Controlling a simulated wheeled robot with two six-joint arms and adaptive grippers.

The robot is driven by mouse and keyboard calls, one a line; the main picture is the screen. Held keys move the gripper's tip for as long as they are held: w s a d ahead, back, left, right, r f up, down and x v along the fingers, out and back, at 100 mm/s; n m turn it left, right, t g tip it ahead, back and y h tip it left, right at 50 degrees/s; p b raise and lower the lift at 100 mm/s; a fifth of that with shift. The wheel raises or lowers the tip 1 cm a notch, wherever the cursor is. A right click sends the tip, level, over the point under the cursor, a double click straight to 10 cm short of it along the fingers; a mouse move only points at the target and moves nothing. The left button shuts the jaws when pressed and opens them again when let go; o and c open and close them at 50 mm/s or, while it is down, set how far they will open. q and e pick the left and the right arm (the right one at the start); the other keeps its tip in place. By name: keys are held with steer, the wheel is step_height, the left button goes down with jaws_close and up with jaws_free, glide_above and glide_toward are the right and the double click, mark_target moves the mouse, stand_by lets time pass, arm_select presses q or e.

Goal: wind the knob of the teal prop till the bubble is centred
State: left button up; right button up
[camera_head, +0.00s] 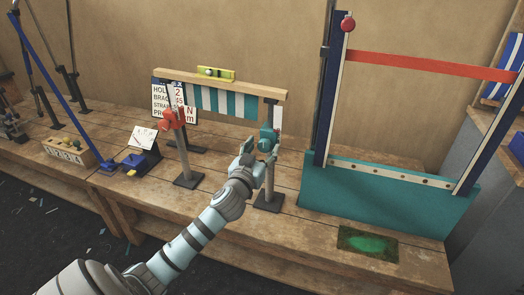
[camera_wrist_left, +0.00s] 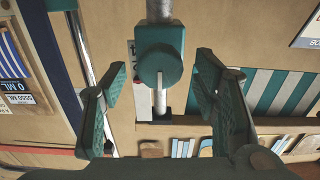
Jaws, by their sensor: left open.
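The teal prop's round knob (camera_wrist_left: 158,70) has a pale line on its face and faces the wrist camera. In the head view the teal prop (camera_head: 268,136) stands upright under the right part of a wooden beam (camera_head: 225,86). My left gripper (camera_head: 258,149) is open at the knob. In the wrist view its fingers (camera_wrist_left: 161,75) stand either side of the knob with gaps, not closed on it. A yellow-green spirit level (camera_head: 215,74) lies on the beam; its bubble is too small to read. My right gripper is out of view.
A red prop (camera_head: 173,119) holds the beam farther left. A teal and navy frame with a red band (camera_head: 430,66) stands close on the right. A green patch (camera_head: 367,243) lies at the bench front. Bare bench (camera_head: 225,205) shows between the prop bases.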

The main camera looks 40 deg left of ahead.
arm_select(q)
steer(key=shift+c, duration=0.7)
steer(key=c, duration=1)
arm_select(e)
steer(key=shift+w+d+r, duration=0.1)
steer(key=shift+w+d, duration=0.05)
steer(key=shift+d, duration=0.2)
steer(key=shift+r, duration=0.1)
